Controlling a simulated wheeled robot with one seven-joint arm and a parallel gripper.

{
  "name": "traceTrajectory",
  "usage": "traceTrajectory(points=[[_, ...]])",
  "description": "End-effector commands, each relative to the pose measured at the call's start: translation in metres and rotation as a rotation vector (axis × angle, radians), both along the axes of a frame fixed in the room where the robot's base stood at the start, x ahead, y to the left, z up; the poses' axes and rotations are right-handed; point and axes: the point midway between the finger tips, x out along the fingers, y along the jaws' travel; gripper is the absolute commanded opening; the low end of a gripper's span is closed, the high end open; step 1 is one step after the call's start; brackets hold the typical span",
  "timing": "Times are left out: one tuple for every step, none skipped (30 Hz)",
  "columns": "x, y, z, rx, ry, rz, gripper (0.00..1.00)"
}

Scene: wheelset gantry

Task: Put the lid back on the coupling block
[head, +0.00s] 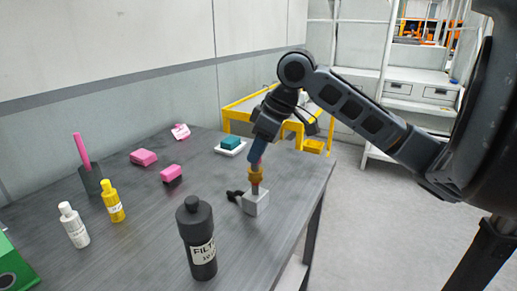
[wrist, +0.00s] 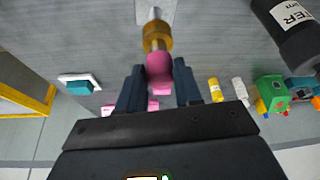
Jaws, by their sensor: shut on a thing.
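The grey coupling block (head: 258,205) stands on the dark table, near its right edge. In the wrist view the block (wrist: 143,12) is partly cut off at the top edge. My gripper (head: 257,157) points down above it. In the wrist view my gripper (wrist: 159,80) is shut on a pink-ended piece (wrist: 159,65) with a brass collar (wrist: 157,36) and a thin metal shaft. The shaft reaches down to the block's top; I cannot tell whether it touches or goes in. A small black part (head: 234,196) lies left of the block. I cannot tell which part is the lid.
A black bottle (head: 200,245) stands in front of the block. Yellow (head: 111,201) and white (head: 73,226) bottles stand left. Pink blocks (head: 143,157) and a teal block (head: 231,143) on a white tray lie farther back.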

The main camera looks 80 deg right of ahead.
Motion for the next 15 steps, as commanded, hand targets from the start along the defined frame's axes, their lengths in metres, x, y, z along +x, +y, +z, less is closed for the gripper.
traceTrajectory(points=[[0.0006, 0.0005, -0.0008, 0.002, -0.002, 0.001, 0.06], [0.0006, 0.0005, -0.0009, 0.002, -0.002, 0.001, 0.06], [0.0005, 0.0003, -0.0008, 0.001, -0.001, 0.000, 0.06], [0.0003, 0.0002, -0.0006, 0.001, 0.000, 0.000, 0.06], [0.0002, 0.0001, -0.0005, 0.001, 0.000, 0.000, 0.06], [0.0002, 0.0001, -0.0004, 0.000, 0.000, 0.001, 0.06], [0.0002, 0.0001, -0.0004, 0.000, 0.000, 0.000, 0.06], [0.0002, 0.0001, -0.0004, 0.000, 0.000, 0.000, 0.06], [0.0001, 0.0001, -0.0005, 0.000, 0.000, 0.000, 0.06], [0.0001, 0.0001, -0.0005, 0.000, 0.000, 0.000, 0.06], [0.0001, 0.0001, -0.0005, 0.000, 0.000, 0.000, 0.06], [0.0001, 0.0001, -0.0005, 0.000, 0.000, 0.000, 0.06], [0.0001, 0.0000, -0.0005, 0.000, 0.000, 0.000, 0.37], [0.0001, 0.0000, -0.0005, 0.000, 0.000, 0.000, 0.40], [0.0001, 0.0000, -0.0005, 0.000, 0.000, 0.000, 0.44]])
